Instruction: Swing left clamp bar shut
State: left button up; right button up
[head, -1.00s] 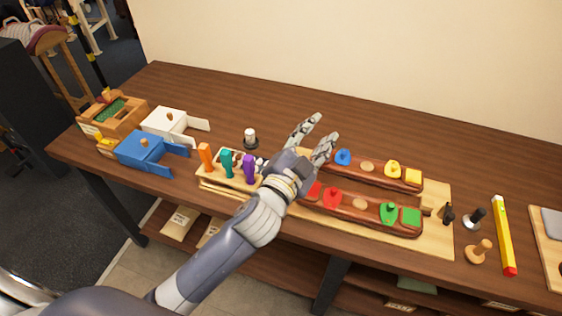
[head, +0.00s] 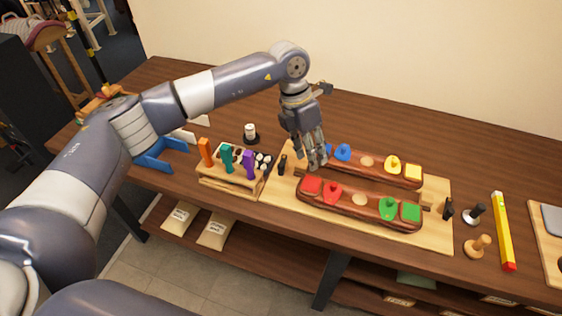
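The pale wooden fitting board (head: 275,192) lies on the bench, bearing two long brown wooden pieces: a rear one (head: 380,173) and a front one (head: 345,207). Colored blocks and knobs sit on both. A black upright knob (head: 283,165) stands at the board's left end, with a short wooden bar end (head: 299,172) beside it, partly hidden. I cannot tell the clamp bar's exact angle. My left gripper (head: 316,158) points down above the left end of the rear piece. Its fingers look close together, and contact is unclear. My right gripper is out of view.
A rack (head: 231,178) with orange, teal and purple handles stands left of the board. Blue (head: 160,158) and white boxes are partly behind my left arm. A black clamp knob (head: 447,208), wooden peg (head: 478,244) and yellow level (head: 503,231) are at the right.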

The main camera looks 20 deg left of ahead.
aim_at(281, 165)
pick_arm(q)
jog(key=w+a+r+y, duration=0.2)
jog(key=a+y, duration=0.1)
jog(key=a, duration=0.5)
jog(key=shift+n, duration=0.4)
jog(key=f+p, duration=0.3)
jog(key=f, duration=0.6)
jog(key=shift+s+p, duration=0.2)
jog(key=shift+p, duration=0.1)
jog(key=shift+d+f, duration=0.1)
jog(key=shift+f, duration=0.65)
grip_shut()
